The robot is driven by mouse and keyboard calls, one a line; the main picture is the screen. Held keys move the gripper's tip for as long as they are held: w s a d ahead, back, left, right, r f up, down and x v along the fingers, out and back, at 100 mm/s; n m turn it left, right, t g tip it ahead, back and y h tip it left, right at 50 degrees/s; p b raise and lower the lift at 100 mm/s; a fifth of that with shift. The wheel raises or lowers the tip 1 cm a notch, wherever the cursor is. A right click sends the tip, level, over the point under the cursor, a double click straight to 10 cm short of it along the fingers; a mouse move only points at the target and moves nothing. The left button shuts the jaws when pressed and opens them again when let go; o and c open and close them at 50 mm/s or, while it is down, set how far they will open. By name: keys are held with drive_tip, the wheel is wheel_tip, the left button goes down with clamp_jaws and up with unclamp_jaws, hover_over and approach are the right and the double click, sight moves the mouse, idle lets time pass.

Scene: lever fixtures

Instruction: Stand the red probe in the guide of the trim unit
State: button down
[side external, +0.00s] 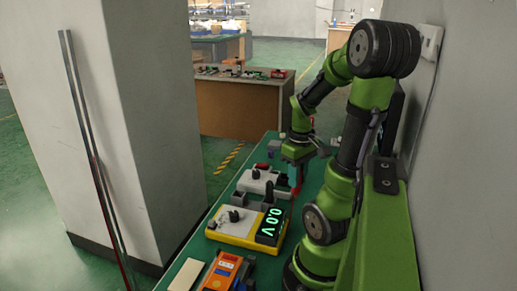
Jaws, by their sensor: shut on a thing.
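My gripper (296,162) points down above the far half of the green bench. It is shut on the red probe (298,181), which hangs roughly upright below it. A pale grey unit with a black knob (262,182), perhaps the trim unit, sits just left of the probe. Dark upright parts (268,197) stand near its front right; I cannot tell which part is the guide. The probe appears beside this unit, and its lower tip is too small to make out.
A yellow meter (246,229) reading 0.0 V stands nearer on the bench. An orange device (224,272) and a pale flat strip (187,275) lie at the near end. Small items, one red (262,166), lie beyond the grey unit. A pillar (140,110) stands left.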

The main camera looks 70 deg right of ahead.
drive_tip(key=shift+w+d+f, duration=0.8)
drive_tip(key=shift+w+d, duration=0.25)
drive_tip(key=shift+d, duration=1.05)
drive_tip(key=shift+w+d+f, duration=0.85)
drive_tip(key=shift+w+d, duration=0.15)
drive_tip(key=shift+d, duration=1.15)
drive_tip(key=shift+w+d+f, duration=0.8)
drive_tip(key=shift+w+d, duration=0.25)
drive_tip(key=shift+d, duration=1.05)
drive_tip(key=c, duration=1.4)
unclamp_jaws()
drive_tip(key=shift+f, duration=0.15)
drive_tip(key=o, duration=0.4)
